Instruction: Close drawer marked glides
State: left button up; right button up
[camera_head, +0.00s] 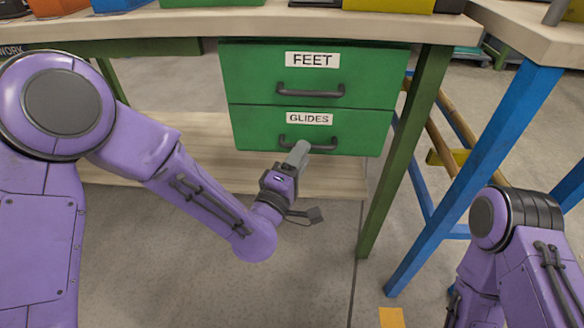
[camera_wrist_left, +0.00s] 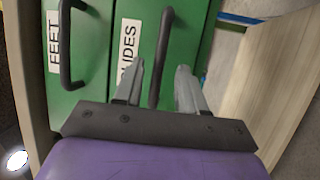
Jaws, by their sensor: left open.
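The drawer marked GLIDES (camera_head: 255,128) is the lower of two green drawers under the workbench, with a dark bar handle (camera_head: 325,147). Its front looks about flush with the upper drawer's front. My left gripper (camera_head: 298,152) is in front of this handle, near its left part, and partly hides it. In the left wrist view the open fingers (camera_wrist_left: 161,70) lie one on each side of the handle (camera_wrist_left: 163,50), with a gap beside it. Whether a finger touches the handle or drawer front, I cannot tell. My right gripper is not visible; only its arm shows at lower right.
The upper drawer marked FEET (camera_head: 250,75) looks shut. The wooden bench top (camera_head: 240,22) overhangs the drawers. A green leg (camera_head: 405,150) stands right of them, and a blue leg (camera_head: 475,180) further right. A low wooden shelf (camera_head: 335,178) lies below.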

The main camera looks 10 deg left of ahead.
pick_arm(q)
jog(key=v, duration=0.8)
jog(key=s+a+f+m+g+y, duration=0.3)
jog(key=a+f+g, duration=0.25)
jog(key=f, duration=0.55)
jog(key=s+a+f+m+g+y, duration=0.35)
jog(key=a+f, duration=0.25)
jog(key=f, duration=0.6)
jog(key=s+a+f+g+y, duration=0.1)
jog(key=s+a+f+g, duration=0.4)
jog(key=s, duration=0.4)
jog(key=s+a+f+g+y, duration=0.2)
jog(key=s+a+f, duration=0.4)
jog(key=s, duration=0.4)
notch_tip(320, 180, up, 34)
jog(key=p, duration=3.4)
jog(key=shift+w+d+f, duration=0.2)
jog(key=shift+w+d, duration=0.1)
jog(key=shift+w, duration=0.1)
